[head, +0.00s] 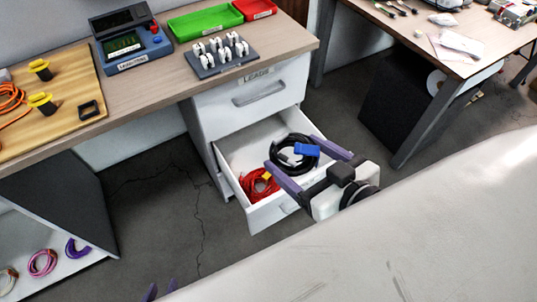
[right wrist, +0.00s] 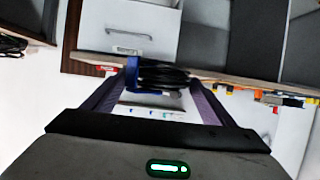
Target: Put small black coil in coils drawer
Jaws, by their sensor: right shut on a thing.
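The small black coil (head: 296,160), with a blue tag (head: 307,149), is between the purple fingers of my right gripper (head: 309,160). In the right wrist view the black coil (right wrist: 163,75) lies across the fingertips, its blue tag (right wrist: 132,74) at the left finger. My right gripper is shut on it, over the open white drawer (head: 232,178). I cannot tell how far the coil is above the drawer floor. A red coil (head: 258,186) with a yellow tag lies in the drawer's front left.
A shut drawer labelled LEADS (head: 258,90) is just above the open one. Several coils, one pink (head: 42,263), lie on a low white shelf at the bottom left. The bench (head: 150,100) holds a tester, trays and a rack. A white surface (head: 400,240) fills the lower right.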

